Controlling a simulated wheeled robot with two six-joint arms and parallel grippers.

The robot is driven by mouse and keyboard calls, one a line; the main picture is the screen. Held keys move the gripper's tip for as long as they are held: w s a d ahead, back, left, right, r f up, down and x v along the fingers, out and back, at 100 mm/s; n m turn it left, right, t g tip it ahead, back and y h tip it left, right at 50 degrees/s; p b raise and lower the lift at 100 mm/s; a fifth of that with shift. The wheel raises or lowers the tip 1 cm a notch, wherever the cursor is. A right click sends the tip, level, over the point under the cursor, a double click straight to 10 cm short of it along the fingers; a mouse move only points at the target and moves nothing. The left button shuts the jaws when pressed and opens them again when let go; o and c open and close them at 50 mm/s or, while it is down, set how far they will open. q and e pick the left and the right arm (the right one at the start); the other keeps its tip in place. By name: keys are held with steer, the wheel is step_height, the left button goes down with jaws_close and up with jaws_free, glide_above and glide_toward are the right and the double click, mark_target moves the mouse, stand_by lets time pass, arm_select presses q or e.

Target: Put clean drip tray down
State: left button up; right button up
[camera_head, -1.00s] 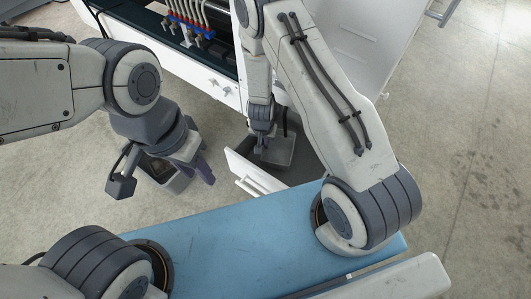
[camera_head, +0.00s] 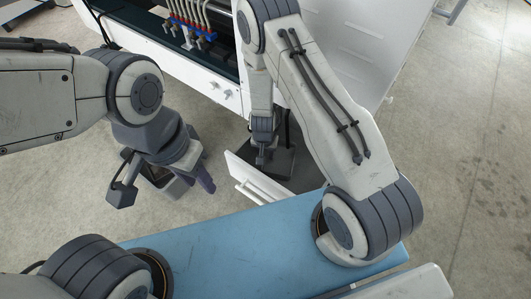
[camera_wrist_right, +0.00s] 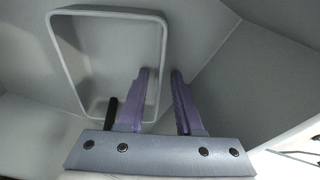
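The grey drip tray (camera_head: 283,163) lies low in the recess at the machine's base, behind a white panel, in the head view. In the right wrist view the tray (camera_wrist_right: 105,11) shows as a shallow rectangle with a raised rim, against grey walls. My right gripper (camera_head: 262,158) is above the tray's left part in the head view. In the right wrist view its purple fingers (camera_wrist_right: 160,72) are apart, with the tray's right rim running between them. I see no firm contact with the rim. My left gripper (camera_head: 207,184) hangs left of the machine, its fingertips partly hidden.
The white panel (camera_head: 250,178) stands at the recess's front edge. The machine (camera_head: 210,82) has hoses with red and blue fittings above. My blue base top lies in front. A grey item (camera_head: 172,186) is partly hidden below my left wrist. Open floor (camera_head: 455,130) lies to the right.

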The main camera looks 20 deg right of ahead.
steer(key=shift+r, duration=0.1)
steer(key=s+a+r+n+y+p, duration=0.1)
steer(key=s+a+r+n+p, duration=0.2)
steer(key=r, duration=0.7)
steer(key=s+a+r+n+y+p, duration=0.15)
steer(key=a+r, duration=0.35)
steer(key=r, duration=0.6)
steer(key=s+a+r+n+p, duration=0.2)
steer(key=a+r+p, duration=0.15)
steer(key=r, duration=0.65)
steer(key=s+d+r+n+g, duration=0.1)
steer(key=s+r+n, duration=0.5)
steer(key=s+r, duration=0.6)
steer(key=s+d+h, duration=0.1)
steer(key=s, duration=0.2)
steer(key=shift+s+d+n, duration=0.15)
steer(key=shift+d+n, duration=0.1)
steer(key=shift+n, duration=0.1)
steer(key=shift+r, duration=0.15)
